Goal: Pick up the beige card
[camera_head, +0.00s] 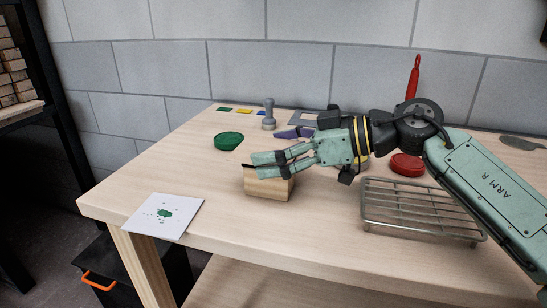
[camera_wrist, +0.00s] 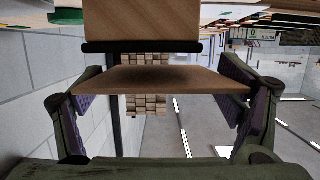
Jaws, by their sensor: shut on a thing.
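The beige card (camera_wrist: 160,80) shows in the wrist view as a thin flat panel, seen nearly edge-on, spanning the gap between my two fingers. My gripper (camera_wrist: 160,100) is shut on it, one finger at each side edge. In the head view my gripper (camera_head: 262,165) is low over the table, at the top of a pale wooden block (camera_head: 270,189). I cannot pick out the card there; the fingers largely hide it. The block, with a black strip along its edge, also shows just beyond the card in the wrist view (camera_wrist: 140,20).
A white sheet with green blotches (camera_head: 163,214) lies at the table's front left corner. A green round pad (camera_head: 229,141), a grey stamp (camera_head: 268,115) and a red round lid (camera_head: 406,164) stand farther back. A wire rack (camera_head: 420,208) is at right.

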